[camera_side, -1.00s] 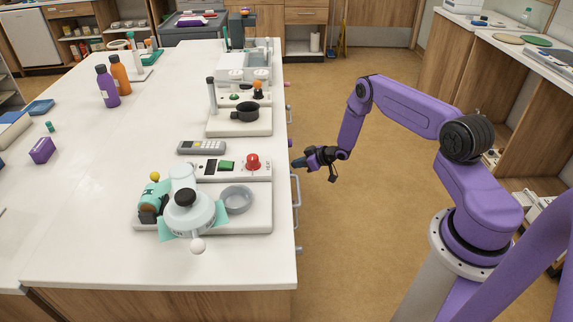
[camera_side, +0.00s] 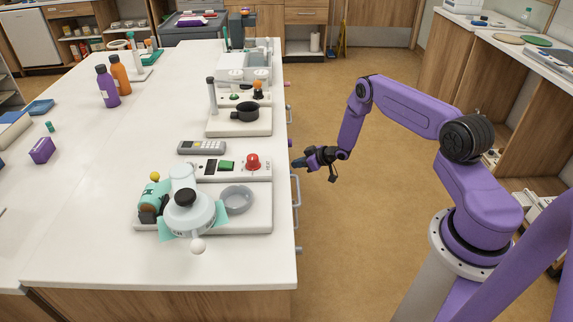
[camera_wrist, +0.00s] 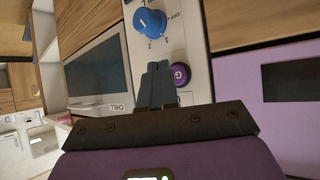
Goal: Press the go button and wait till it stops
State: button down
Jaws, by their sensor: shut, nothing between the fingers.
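A purple round button (camera_wrist: 181,75) with a white letter, seemingly a G, sits on a pale control panel (camera_wrist: 180,38) in the wrist view. My gripper (camera_wrist: 158,68) is shut and empty, its two dark fingers together just left of the button in that view. Whether a fingertip touches the panel or button I cannot tell. In the side view my gripper (camera_side: 294,163) is at the right side of the white bench, where the panel is hidden. Above the button in the wrist view is a blue knob (camera_wrist: 149,22) with OFF, 1 and 2 marked around it.
Left of the panel in the wrist view is a dark window (camera_wrist: 97,70) in a grey frame with a CHILL label. A purple front (camera_wrist: 290,82) lies at right. Handles (camera_side: 296,200) stick out along the bench side. Open floor (camera_side: 345,235) lies between bench and my arm.

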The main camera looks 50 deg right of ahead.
jog(key=shift+w+a, duration=0.1)
jog(key=shift+a, duration=0.05)
dwell(0.5)
jog(key=shift+w+a, duration=0.15)
jog(key=shift+w, duration=0.05)
jog(key=shift+w+a, duration=0.35)
jog(key=shift+a, duration=0.05)
dwell(0.9)
jog(key=shift+s+d, duration=0.1)
jog(key=shift+d, duration=0.05)
jog(key=shift+s+d, duration=0.55)
dwell(0.4)
jog(key=s+d, duration=0.3)
jog(key=shift+s+d, duration=0.25)
jog(key=shift+s, duration=0.05)
dwell(0.6)
